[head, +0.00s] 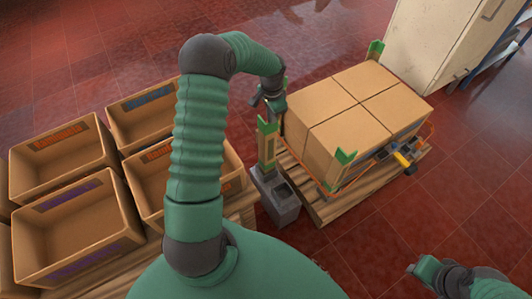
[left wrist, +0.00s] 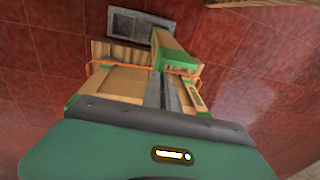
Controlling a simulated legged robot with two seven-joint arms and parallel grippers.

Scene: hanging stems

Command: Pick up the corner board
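A tan corner board (head: 268,148) with green ends stands upright in a grey holder (head: 284,208) left of the carton stack. It also shows in the left wrist view (left wrist: 176,52), rising from the grey holder (left wrist: 130,22). My left gripper (head: 277,110) is at the board's upper end, pointing down. In the left wrist view its grey fingers (left wrist: 163,90) lie close together, right by the board; whether they grip it I cannot tell. My right gripper (head: 420,268) is at the lower right, away from the board; its opening is unclear.
Cartons (head: 350,95) are stacked on a wooden pallet (head: 335,208), with green-ended corner boards (head: 343,165) at corners and an orange strap around. A yellow-handled tool (head: 402,158) sits at their right side. Open brown bins (head: 75,225) fill the left. Red floor is clear at right.

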